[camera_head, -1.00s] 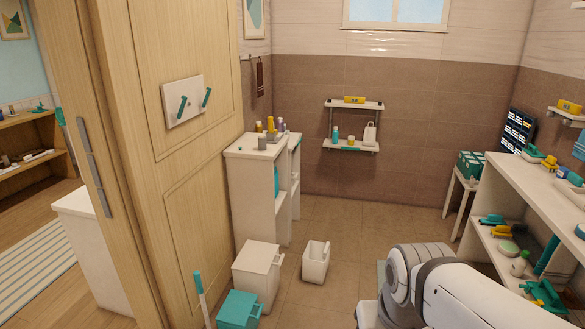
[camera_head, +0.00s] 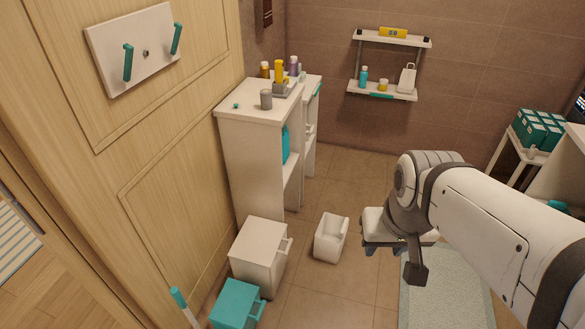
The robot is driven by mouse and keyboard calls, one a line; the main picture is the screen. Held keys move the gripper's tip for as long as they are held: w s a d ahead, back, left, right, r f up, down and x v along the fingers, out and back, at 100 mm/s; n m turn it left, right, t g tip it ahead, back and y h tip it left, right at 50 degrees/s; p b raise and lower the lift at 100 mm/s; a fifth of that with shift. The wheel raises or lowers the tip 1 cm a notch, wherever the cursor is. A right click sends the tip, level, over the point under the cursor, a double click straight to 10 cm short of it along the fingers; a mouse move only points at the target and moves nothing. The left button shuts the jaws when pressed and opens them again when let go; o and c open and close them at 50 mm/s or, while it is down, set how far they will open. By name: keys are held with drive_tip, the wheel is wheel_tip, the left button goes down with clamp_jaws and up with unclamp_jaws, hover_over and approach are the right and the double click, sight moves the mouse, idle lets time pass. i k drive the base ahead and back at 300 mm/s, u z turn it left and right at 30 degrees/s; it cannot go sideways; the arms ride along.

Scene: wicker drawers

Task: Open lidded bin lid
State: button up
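A white lidded bin (camera_head: 260,247) stands on the floor by the wooden door, its flat lid closed and a handle at its right side. A smaller teal lidded bin (camera_head: 236,304) stands in front of it, also closed, with a handle on its right. The task does not say which bin is meant. My gripper (camera_head: 414,271) hangs low at the end of my arm on the right, apart from both bins. Its fingers are small and dark, and whether they are open is unclear.
A small white open-topped container (camera_head: 330,238) stands between the white bin and my arm. A white cabinet (camera_head: 256,140) with bottles on top stands behind the bins. A teal-tipped stick (camera_head: 180,299) leans near the door. A pale mat (camera_head: 448,285) lies below my arm.

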sight(258, 241)
drive_tip(key=u, duration=0.1)
drive_tip(key=i, duration=0.95)
drive_tip(key=u, duration=0.15)
